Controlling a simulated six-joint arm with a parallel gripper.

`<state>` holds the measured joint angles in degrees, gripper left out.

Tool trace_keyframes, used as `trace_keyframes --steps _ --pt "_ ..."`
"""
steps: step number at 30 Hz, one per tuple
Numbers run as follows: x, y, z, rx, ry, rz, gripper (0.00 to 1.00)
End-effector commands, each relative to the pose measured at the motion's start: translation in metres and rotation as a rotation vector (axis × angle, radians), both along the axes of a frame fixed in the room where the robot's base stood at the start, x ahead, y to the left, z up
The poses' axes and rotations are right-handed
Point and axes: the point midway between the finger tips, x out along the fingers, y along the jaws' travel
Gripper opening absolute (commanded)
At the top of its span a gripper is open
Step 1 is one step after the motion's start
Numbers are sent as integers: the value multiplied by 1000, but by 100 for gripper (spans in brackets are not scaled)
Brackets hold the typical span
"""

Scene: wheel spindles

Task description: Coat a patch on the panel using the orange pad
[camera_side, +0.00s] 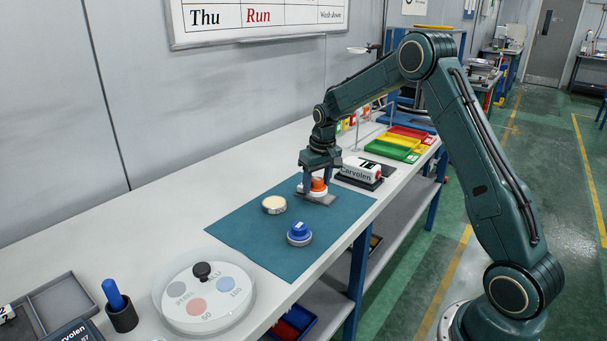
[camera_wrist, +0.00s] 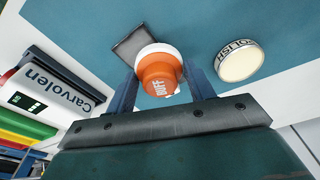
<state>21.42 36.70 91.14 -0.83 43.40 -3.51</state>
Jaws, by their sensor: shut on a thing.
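The orange pad (camera_side: 318,185) has an orange knob on a white base; in the wrist view (camera_wrist: 158,72) its knob reads "BUFF". My gripper (camera_side: 319,181) points down at the far right part of the teal mat, its fingers shut on the knob from both sides. The panel, a small dark grey square plate (camera_side: 321,201), lies flat on the mat under and beside the pad. In the wrist view part of the panel (camera_wrist: 133,43) shows past the white base, which hides the rest. I cannot tell whether the pad touches the panel.
A round cream-topped polish tin (camera_side: 274,203) and a blue-knobbed pad (camera_side: 299,234) stand on the teal mat (camera_side: 245,225). A Carvolen device (camera_side: 360,172) is close to the right of my gripper. Coloured trays (camera_side: 398,146) lie behind it. The mat's left part is clear.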

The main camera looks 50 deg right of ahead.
Motion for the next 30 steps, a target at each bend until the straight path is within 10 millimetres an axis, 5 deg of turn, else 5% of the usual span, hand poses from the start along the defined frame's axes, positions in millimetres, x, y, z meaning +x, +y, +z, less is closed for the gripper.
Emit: trace_keyframes --steps 16,30 --pt "0 0 48 0 0 0 35" --pt "0 0 55 1 3 0 35"
